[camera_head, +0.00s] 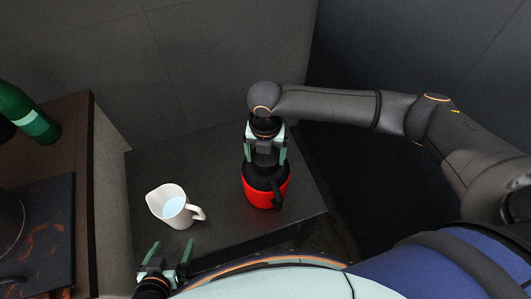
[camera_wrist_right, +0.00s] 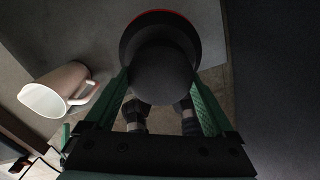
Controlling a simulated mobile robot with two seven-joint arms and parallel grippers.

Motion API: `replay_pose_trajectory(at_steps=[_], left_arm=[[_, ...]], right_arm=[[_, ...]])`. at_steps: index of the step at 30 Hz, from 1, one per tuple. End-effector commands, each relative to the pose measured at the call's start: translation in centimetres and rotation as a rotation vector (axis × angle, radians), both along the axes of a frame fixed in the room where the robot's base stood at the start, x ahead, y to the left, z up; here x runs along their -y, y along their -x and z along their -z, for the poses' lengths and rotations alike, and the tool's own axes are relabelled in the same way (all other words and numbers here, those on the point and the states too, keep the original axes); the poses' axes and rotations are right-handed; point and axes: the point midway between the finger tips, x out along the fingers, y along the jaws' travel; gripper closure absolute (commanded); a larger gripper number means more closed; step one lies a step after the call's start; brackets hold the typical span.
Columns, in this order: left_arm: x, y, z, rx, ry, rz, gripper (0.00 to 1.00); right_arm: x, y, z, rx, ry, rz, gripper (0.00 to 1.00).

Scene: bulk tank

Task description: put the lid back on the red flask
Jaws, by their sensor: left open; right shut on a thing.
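The red flask (camera_head: 265,195) stands upright on the dark counter, with a black upper part and a black handle on its front right side. In the right wrist view only a thin red edge of the flask (camera_wrist_right: 163,11) shows. My right gripper (camera_head: 266,161) points down over the flask and is shut on the black lid (camera_wrist_right: 162,72), one finger on each side. The lid is at the flask's top; whether it is seated or slightly above, I cannot tell. My left gripper (camera_head: 171,247) is open and empty at the counter's front edge.
A white jug (camera_head: 169,205) stands on the counter left of the flask, its handle towards the flask. Further left, a brown wooden unit (camera_head: 84,125) carries a green bottle (camera_head: 28,115) and a dark patterned board (camera_head: 50,235). The counter behind the jug is clear.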

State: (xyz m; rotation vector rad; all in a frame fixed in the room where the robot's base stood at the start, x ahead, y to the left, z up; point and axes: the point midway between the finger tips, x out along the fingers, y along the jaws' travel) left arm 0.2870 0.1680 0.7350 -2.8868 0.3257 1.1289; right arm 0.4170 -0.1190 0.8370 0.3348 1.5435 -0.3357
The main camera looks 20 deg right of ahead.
Motion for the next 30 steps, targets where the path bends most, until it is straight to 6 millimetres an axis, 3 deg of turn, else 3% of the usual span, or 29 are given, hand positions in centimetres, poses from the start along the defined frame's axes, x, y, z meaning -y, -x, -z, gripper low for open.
replay_pose_trajectory(at_steps=[30], left_arm=[[0.00,0.02,-0.76,-0.001,0.000,0.000,0.00]], right_arm=[[0.01,0.02,0.05,0.000,0.001,0.000,0.62]])
